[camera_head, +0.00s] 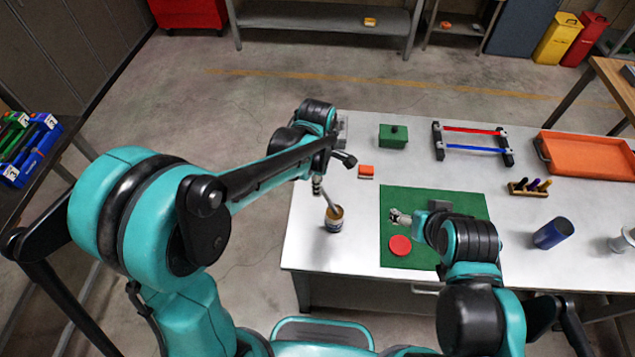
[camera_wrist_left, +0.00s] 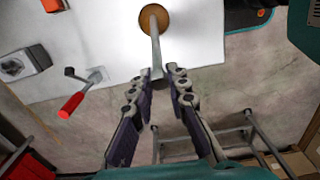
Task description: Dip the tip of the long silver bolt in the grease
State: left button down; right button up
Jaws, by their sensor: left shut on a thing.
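The long silver bolt (camera_wrist_left: 156,48) is held between the fingertips of my left gripper (camera_wrist_left: 160,76), which is shut on it. In the head view, the bolt (camera_head: 328,200) slants down from my left gripper (camera_head: 318,185) to the mouth of the small grease pot (camera_head: 334,225). In the left wrist view, its far end lies over the brown grease (camera_wrist_left: 145,20). The tip seems to be at or in the grease; I cannot tell how deep. My right gripper (camera_head: 399,217) is over the green mat (camera_head: 395,200), its fingers too small to judge.
A red disc (camera_head: 400,245) lies on the mat. An orange block (camera_head: 366,171), a green box (camera_head: 393,136) and a rack with red and blue bars (camera_head: 473,140) stand behind. A red-handled crank (camera_wrist_left: 82,95) lies left of the pot in the left wrist view. A blue cylinder (camera_head: 553,233) is right.

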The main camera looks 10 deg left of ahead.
pick_arm(q)
jog(key=shift+f+b, duration=0.45)
jog(key=shift+f, duration=0.05)
dwell(1.9)
jog(key=shift+r, duration=0.1)
jog(key=shift+r+p, duration=0.5)
jog(key=shift+r, duration=0.05)
jog(key=shift+r+p, duration=2.1)
jog(key=shift+r, duration=0.85)
jog(key=shift+f, duration=0.1)
